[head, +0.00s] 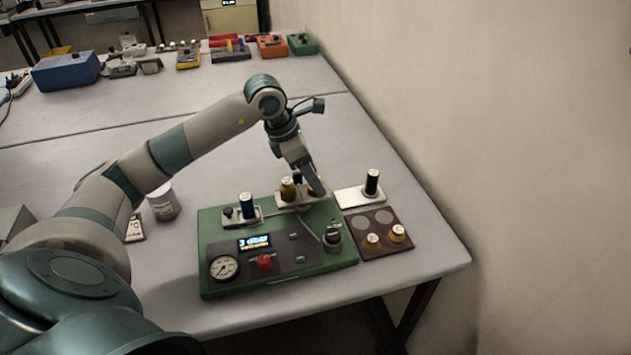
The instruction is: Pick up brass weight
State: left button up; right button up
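A brass weight (288,189) stands upright on a pale plate at the back edge of a green apparatus (215,255). My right gripper is not in view.
A black cylinder (372,182) stands on a white plate behind the board. A pale can (163,203) stands left. The wall is close on the right.

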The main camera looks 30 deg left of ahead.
pick_arm(q)
jog(key=shift+x, duration=0.95)
jog(key=shift+r, duration=0.1)
grip_shut()
